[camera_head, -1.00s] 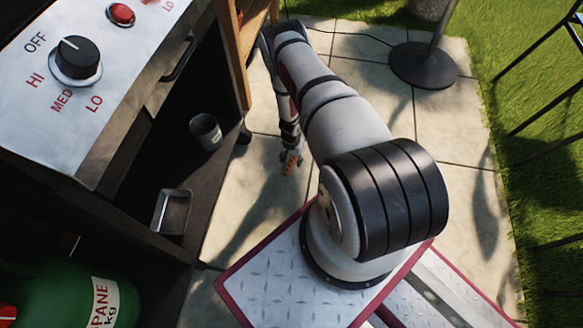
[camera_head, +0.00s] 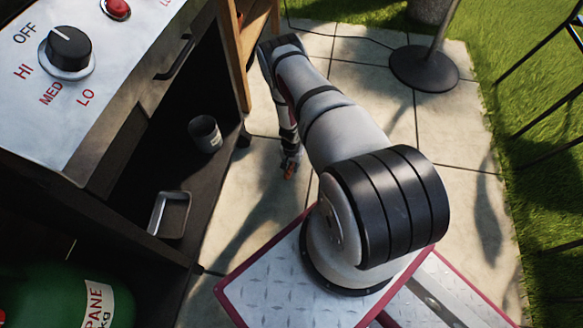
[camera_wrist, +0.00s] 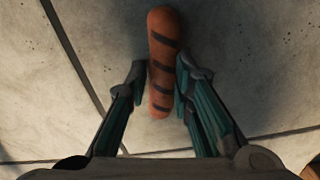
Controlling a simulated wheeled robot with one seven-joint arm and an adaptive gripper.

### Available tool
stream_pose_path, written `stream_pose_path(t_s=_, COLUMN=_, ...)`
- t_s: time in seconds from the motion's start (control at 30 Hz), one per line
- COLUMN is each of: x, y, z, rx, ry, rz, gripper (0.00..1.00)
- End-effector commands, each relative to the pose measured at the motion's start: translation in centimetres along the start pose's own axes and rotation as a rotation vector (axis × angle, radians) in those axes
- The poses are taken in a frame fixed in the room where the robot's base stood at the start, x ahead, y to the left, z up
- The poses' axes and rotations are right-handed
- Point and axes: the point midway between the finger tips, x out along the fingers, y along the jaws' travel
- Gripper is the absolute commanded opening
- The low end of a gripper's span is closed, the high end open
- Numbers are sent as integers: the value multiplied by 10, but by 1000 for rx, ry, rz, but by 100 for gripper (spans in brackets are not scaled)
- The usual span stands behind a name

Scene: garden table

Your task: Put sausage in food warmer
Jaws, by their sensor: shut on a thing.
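A brown sausage with dark grill stripes (camera_wrist: 163,60) is held between the two fingers of my gripper (camera_wrist: 161,80) in the wrist view. It points lengthwise away from the wrist, over pale paving. In the head view my gripper (camera_head: 290,165) is small and low beside the cart, with the orange-brown sausage (camera_head: 289,172) showing at its tip. The fingers touch the sausage's sides. No food warmer can be made out for certain. A small metal pan (camera_head: 172,214) sits on the cart's dark lower shelf, left of my gripper.
The grill cart's control panel (camera_head: 95,50) with a knob is at upper left. A metal cup (camera_head: 206,134) stands on its shelf. A green propane tank (camera_head: 60,298) is at lower left. A round stand base (camera_head: 424,67) is at upper right. Paving between is open.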

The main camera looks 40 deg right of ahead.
Motion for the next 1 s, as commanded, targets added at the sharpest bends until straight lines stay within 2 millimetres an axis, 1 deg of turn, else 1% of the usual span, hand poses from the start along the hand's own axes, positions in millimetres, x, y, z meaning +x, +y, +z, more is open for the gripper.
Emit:
stream_pose_path(t_s=0.17, x=-7, y=0, z=-1, rx=1, ry=0, rz=-1, gripper=0)
stream_pose_path(t_s=0.27, x=-15, y=0, z=-1, rx=1, ry=0, rz=-1, gripper=0)
stream_pose_path(t_s=0.47, x=-40, y=-1, z=-1, rx=1, ry=1, rz=-1, gripper=0)
stream_pose_path(t_s=0.5, x=-39, y=6, z=7, rx=7, ry=-6, rz=1, gripper=0)
stream_pose_path(t_s=0.67, x=-43, y=28, z=40, rx=11, ry=-9, rz=2, gripper=0)
stream_pose_path(t_s=0.8, x=-48, y=47, z=74, rx=8, ry=-8, rz=-1, gripper=0)
stream_pose_path(t_s=0.9, x=-49, y=60, z=94, rx=5, ry=-6, rz=0, gripper=0)
stream_pose_path(t_s=1.0, x=-50, y=70, z=110, rx=3, ry=-4, rz=1, gripper=0)
